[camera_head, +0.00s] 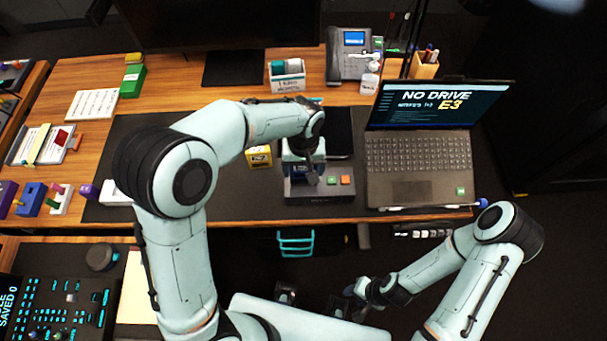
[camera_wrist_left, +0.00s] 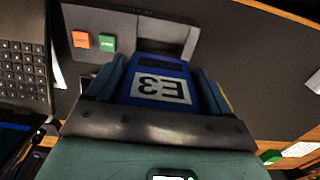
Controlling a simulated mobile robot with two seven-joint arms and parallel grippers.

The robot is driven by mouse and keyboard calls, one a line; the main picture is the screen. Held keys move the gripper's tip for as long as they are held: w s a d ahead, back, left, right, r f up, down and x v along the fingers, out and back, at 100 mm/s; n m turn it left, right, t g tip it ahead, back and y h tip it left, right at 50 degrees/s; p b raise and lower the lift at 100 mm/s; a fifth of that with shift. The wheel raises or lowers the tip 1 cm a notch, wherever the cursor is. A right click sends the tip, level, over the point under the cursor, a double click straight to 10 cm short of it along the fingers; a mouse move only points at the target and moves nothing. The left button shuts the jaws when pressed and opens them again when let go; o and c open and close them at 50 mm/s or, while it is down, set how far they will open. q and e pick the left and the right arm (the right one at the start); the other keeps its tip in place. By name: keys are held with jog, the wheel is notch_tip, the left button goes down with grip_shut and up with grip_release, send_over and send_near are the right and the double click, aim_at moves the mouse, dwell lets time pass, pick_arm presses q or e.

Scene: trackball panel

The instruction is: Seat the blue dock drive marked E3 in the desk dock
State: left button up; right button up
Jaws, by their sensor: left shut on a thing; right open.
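My left gripper (camera_head: 305,168) is shut on the blue drive (camera_wrist_left: 158,80), whose white label reads E3 upside down in the left wrist view. The gripper is over the grey desk dock (camera_head: 335,191), which has an orange and a green button. In the left wrist view the drive's far end is close to the recess of the dock (camera_wrist_left: 120,18); I cannot tell whether it touches or has entered. In the head view my gripper mostly hides the drive. My right gripper (camera_head: 347,300) is open and empty, low in front of the desk.
The laptop (camera_head: 418,155) right of the dock shows "NO DRIVE" and "E3". A yellow box (camera_head: 259,156) stands left of the dock. A phone (camera_head: 352,55) and a pen holder (camera_head: 424,65) stand behind. The dark desk mat (camera_head: 135,150) has free room at left.

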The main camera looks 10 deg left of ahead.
aim_at(304, 176)
pick_arm(q)
jog(key=shift+f, duration=2.15)
jog(key=shift+f, duration=0.1)
jog(key=shift+f+b, duration=0.5)
jog(key=shift+b, duration=0.05)
jog(key=o, duration=1.1)
jog(key=shift+r, duration=0.35)
notch_tip(304, 176, up, 13)
jog(key=shift+f+p, duration=0.2)
jog(key=shift+p, duration=0.8)
